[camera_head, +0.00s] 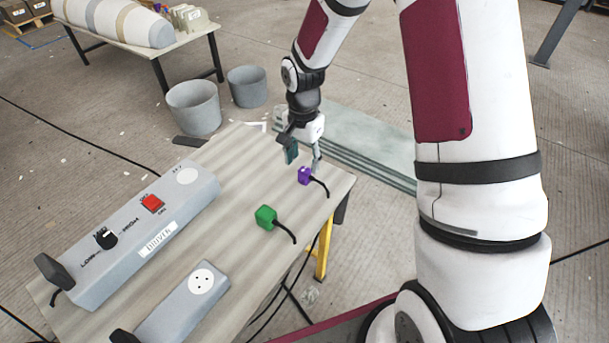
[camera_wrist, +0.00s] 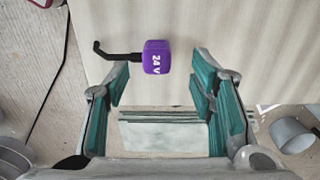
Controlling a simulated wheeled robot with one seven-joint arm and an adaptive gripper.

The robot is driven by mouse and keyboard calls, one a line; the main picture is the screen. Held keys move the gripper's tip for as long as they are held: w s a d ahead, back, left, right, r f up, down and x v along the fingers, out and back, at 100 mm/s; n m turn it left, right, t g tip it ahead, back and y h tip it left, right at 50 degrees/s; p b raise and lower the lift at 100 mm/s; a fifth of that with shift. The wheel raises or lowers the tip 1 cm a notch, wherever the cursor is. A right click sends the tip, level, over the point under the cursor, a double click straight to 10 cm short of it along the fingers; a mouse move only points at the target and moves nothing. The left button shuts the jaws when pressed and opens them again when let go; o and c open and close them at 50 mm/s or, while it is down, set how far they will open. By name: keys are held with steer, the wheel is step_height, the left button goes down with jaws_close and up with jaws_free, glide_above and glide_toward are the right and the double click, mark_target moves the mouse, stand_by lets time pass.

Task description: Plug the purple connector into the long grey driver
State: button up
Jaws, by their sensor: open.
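The purple connector (camera_head: 304,176) lies on the table near its right edge, with a short black cable. In the wrist view the connector (camera_wrist: 156,57) shows "24 V" on its face and its cable runs left. My gripper (camera_head: 304,158) is open and empty beside it. In the wrist view the teal-padded fingers (camera_wrist: 160,82) are spread apart, with the connector just beyond their tips, not between them. The long grey driver (camera_head: 145,235) lies along the table's left side, with a red switch, a black knob and a round light socket (camera_head: 187,176) at its far end.
A green connector (camera_head: 266,217) with a black cable lies mid-table. A shorter grey box (camera_head: 185,305) with a round three-hole socket lies in front. Bare table (camera_head: 235,165) lies between the driver and my gripper. Grey buckets (camera_head: 194,107) stand on the floor behind.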

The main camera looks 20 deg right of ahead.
mark_target(305, 169)
step_height(305, 169, down, 5)
steer(key=shift+s+d+f+b, duration=0.1)
steer(key=shift+d+b, duration=0.05)
steer(key=shift+b, duration=0.15)
steer(key=c, duration=1.2)
